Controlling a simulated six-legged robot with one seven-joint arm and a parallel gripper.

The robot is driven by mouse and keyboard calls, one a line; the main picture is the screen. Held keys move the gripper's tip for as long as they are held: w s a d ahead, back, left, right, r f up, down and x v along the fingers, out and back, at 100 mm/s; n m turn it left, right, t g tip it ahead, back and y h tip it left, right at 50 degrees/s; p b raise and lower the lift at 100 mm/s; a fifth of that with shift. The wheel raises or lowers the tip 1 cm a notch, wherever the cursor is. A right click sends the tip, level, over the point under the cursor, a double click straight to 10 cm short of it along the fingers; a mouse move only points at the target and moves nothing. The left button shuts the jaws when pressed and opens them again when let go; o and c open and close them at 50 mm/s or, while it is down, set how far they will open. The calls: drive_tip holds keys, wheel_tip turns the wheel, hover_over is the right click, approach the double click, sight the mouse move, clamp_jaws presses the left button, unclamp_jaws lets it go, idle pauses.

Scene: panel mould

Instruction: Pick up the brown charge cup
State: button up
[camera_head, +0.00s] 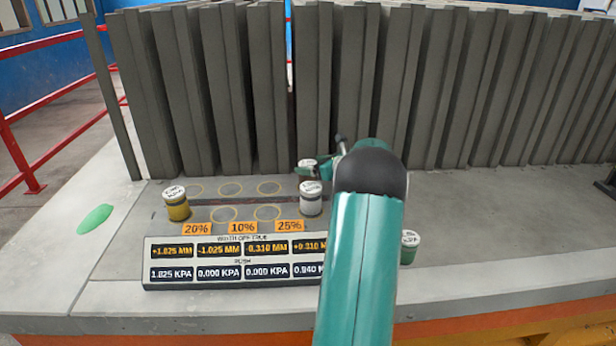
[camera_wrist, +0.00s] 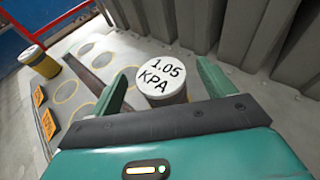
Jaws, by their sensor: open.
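The brown charge cup (camera_head: 308,179) stands upright at the right end of the back row of ringed spots, close to the grey panels. Its pale lid is partly covered by my gripper in the head view. In the wrist view, a cup with a white lid (camera_wrist: 161,77) marked 1.05 KPA, which I take to be the same one, stands between the fingers; its body is mostly hidden. My gripper (camera_wrist: 160,88) is open, a teal finger on either side of the lid. I cannot tell whether the fingers touch the cup.
A pale grey cup (camera_head: 311,202) stands just in front. A yellow cup (camera_head: 177,208) stands at the left and a green cup (camera_head: 408,250) right of my arm. Tall grey panels (camera_head: 270,90) line the back. A readout board (camera_head: 220,276) lies in front.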

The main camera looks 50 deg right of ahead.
sight(304, 162)
drive_tip(key=x, duration=0.4)
drive_tip(key=shift+f, duration=0.2)
drive_tip(key=shift+c, duration=0.4)
drive_tip(key=c, duration=1.1)
drive_tip(key=shift+r, duration=0.1)
drive_tip(key=shift+c, duration=0.8)
